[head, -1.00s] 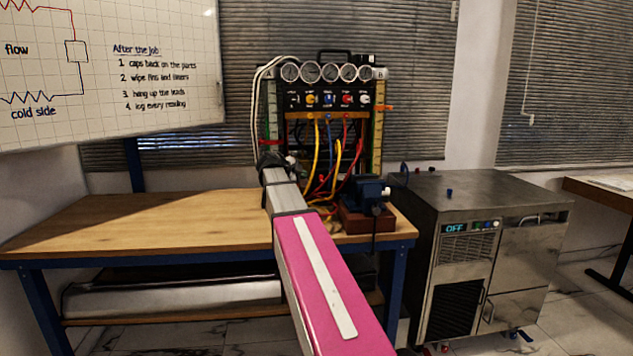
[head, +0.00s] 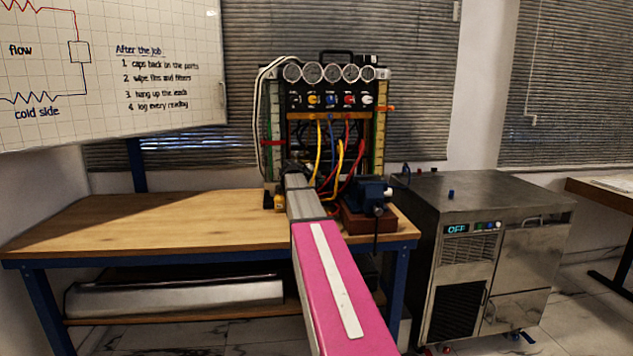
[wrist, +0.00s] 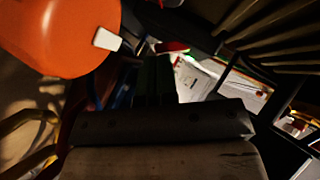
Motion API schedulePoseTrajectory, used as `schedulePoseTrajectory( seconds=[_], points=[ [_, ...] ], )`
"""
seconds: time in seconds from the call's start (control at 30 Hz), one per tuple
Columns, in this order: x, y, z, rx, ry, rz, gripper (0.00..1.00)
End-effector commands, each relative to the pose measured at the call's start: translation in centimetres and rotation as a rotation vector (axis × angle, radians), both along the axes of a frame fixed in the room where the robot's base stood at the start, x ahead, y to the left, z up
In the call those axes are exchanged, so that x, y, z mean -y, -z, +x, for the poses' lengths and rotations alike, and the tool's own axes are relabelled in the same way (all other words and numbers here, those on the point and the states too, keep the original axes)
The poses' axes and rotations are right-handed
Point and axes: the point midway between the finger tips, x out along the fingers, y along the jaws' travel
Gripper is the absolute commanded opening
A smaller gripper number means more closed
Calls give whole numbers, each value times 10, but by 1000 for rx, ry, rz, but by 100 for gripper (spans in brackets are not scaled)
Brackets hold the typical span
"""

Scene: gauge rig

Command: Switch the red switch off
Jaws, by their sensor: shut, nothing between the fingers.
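The red switch (head: 348,99) is a small red knob in the row of coloured knobs on the black panel (head: 338,110), below the round gauges. Its setting is too small to read in the head view. My gripper (head: 293,168) is low in front of the rig, left of and below the red switch and apart from it, and my own arm partly hides it. In the wrist view my gripper (wrist: 153,80) is dark, shut and empty. I cannot make out the red switch for certain in the wrist view.
Yellow, blue and red leads (head: 337,160) hang below the panel. A blue vise (head: 372,192) stands at the bench's right end. A rounded orange part (wrist: 62,35) with a white mark is close in the wrist view. The bench (head: 140,222) is clear on the left.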

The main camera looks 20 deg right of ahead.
Motion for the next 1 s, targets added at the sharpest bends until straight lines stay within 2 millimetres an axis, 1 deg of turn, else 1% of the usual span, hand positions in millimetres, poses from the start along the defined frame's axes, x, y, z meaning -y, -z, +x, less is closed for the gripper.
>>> schedulePoseTrajectory(
  seconds=[0.27, 0.4, 0.73, 1.0],
  points=[
    [0, 0, 0, 0, 0, 0, 0],
    [2, 9, 7, 0, 0, 1, 0],
    [2, 6, 7, 1, -1, 1, 0],
    [3, -6, 7, 2, -1, -2, 0]
  ],
)
